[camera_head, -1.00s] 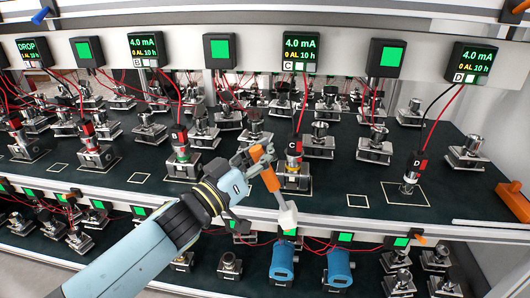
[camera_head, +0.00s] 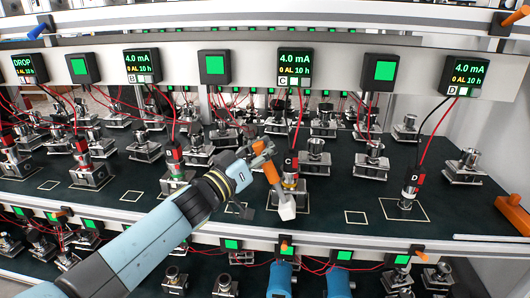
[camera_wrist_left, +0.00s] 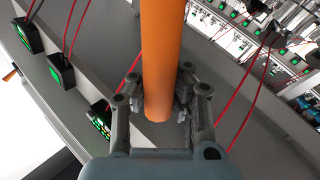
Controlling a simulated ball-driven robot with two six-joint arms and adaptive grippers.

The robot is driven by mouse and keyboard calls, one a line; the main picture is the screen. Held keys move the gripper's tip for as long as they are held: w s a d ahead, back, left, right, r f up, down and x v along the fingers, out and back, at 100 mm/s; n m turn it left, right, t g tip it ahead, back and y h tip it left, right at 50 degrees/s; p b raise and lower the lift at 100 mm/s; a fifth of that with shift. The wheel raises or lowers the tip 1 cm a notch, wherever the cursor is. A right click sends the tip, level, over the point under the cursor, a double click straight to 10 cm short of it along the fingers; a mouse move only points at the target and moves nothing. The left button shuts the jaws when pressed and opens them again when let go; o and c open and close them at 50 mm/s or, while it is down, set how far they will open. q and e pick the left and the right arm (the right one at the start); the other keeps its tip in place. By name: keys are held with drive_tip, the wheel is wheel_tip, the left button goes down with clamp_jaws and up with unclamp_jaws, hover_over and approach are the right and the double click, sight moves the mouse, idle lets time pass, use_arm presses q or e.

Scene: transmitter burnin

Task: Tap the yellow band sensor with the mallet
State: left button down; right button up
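The yellow band sensor (camera_head: 290,182), with a red top, stands upright on a metal block at station C on the dark upper shelf. My left gripper (camera_head: 257,158) is shut on the orange handle of the mallet (camera_head: 270,170), left of the sensor in the head view. The mallet's pale head (camera_head: 287,209) hangs at the lower end, just below the sensor in the picture; a touch cannot be made out. In the left wrist view the orange handle (camera_wrist_left: 160,70) runs between the two fingers. My right gripper is not in view.
A sensor with a green band (camera_head: 175,157) stands at station B, and another (camera_head: 408,190) at D inside a marked square. Red wires hang from the display panel (camera_head: 296,68). Blue cylinders (camera_head: 281,280) stand on the lower shelf.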

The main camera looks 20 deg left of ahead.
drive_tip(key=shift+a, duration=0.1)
use_arm(q)
drive_tip(key=shift+s+d+r+p, duration=0.2)
drive_tip(key=shift+s+p, duration=0.2)
drive_tip(key=shift+s, duration=0.2)
drive_tip(key=shift+s+d+r+p, duration=0.15)
drive_tip(key=shift+s+p, duration=0.25)
drive_tip(key=shift+s, duration=0.2)
drive_tip(key=shift+s+d+f+p, duration=0.1)
drive_tip(key=shift+s+f+p, duration=0.05)
drive_tip(key=shift+s, duration=0.2)
drive_tip(key=shift+s+d+f+p, duration=0.1)
drive_tip(key=shift+s+p, duration=0.05)
drive_tip(key=shift+s, duration=0.2)
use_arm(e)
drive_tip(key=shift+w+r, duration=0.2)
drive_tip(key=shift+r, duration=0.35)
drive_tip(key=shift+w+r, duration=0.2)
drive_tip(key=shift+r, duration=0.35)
use_arm(q)
drive_tip(key=shift+w, duration=0.1)
